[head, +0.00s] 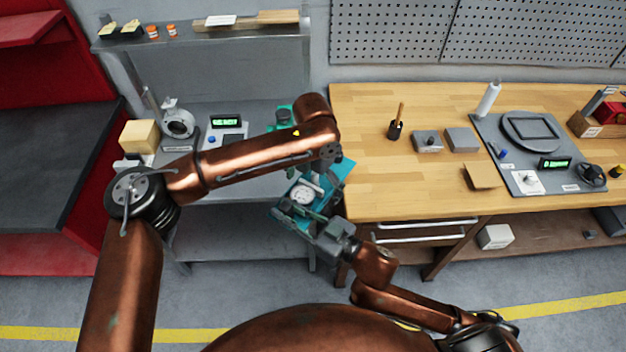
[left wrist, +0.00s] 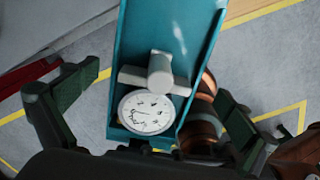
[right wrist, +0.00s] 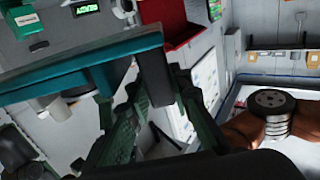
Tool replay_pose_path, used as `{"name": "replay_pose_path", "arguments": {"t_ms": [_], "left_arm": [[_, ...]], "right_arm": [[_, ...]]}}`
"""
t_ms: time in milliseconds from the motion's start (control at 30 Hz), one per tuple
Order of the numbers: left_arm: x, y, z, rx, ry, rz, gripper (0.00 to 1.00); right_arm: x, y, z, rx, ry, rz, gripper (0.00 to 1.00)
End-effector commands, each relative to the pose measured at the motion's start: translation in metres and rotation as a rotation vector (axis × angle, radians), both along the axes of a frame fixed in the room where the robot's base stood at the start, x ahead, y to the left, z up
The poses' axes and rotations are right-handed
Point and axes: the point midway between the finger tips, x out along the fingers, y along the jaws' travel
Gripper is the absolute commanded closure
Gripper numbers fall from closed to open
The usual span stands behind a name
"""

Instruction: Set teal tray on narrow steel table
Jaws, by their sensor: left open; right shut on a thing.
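The teal tray (head: 345,172) is in the air in front of the gap between the narrow steel table (head: 255,108) and the wooden bench. It carries a round white gauge (left wrist: 147,112) and a pale T-shaped fitting (left wrist: 160,75). My right gripper (head: 308,215) is shut on the tray's near end; its fingers also show in the right wrist view (right wrist: 160,105), beside the teal rim (right wrist: 90,65). My left gripper (left wrist: 150,110) is open over the tray, its fingers apart on either side of it. My left arm hides part of the steel table and tray in the head view.
On the steel table stand a beige block (head: 139,137), a grey flanged part (head: 178,122) and a display box (head: 226,125).

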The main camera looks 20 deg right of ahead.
Motion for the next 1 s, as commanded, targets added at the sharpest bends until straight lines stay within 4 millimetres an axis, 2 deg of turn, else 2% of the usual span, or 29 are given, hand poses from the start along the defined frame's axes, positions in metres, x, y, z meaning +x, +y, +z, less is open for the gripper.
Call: {"name": "replay_pose_path", "arguments": {"t_ms": [300, 1000], "left_arm": [[-0.0002, -0.0003, -0.0021, -0.001, 0.001, 0.0, 0.01], [-0.0028, -0.0019, -0.0027, -0.002, 0.006, -0.004, 0.49]], "right_arm": [[-0.0002, 0.0001, 0.0022, 0.0, -0.005, 0.001, 1.0], [0.0, 0.0001, 0.0033, 0.001, -0.009, 0.001, 1.0]]}}
